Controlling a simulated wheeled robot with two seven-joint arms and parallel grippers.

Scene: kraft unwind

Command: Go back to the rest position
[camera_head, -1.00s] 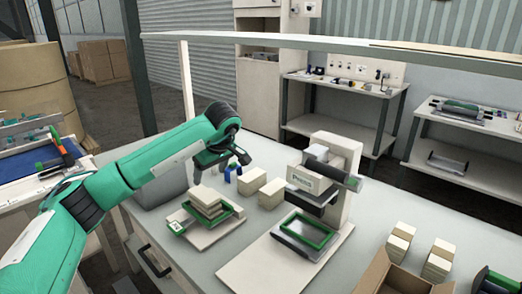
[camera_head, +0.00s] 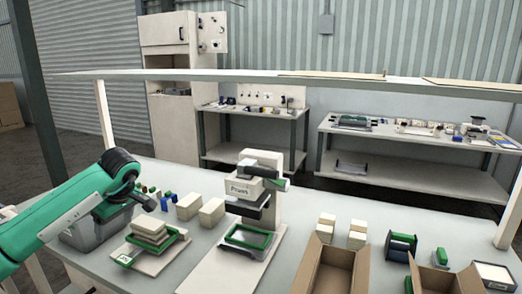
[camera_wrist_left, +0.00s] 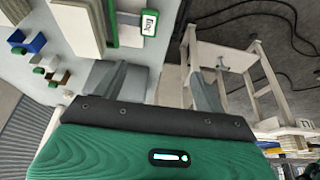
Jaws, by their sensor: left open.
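My green left arm enters the head view from the left. Its gripper (camera_head: 132,197) hangs above the grey bin at the bench's left end. It is small and partly hidden by its own wrist there. In the left wrist view its two grey fingers (camera_wrist_left: 162,88) stand wide apart, with nothing between them. A stack of cream blocks (camera_head: 150,232) on a green-edged board sits in front of the gripper, apart from it. My right gripper is in neither view.
The grey bin (camera_head: 92,236) stands below my arm. A press (camera_head: 255,192) stands mid-bench. Cream blocks (camera_head: 212,212), small blue and green items (camera_head: 168,200) and an open cardboard box (camera_head: 330,265) are also on the bench. A long shelf (camera_head: 230,75) spans above the bench.

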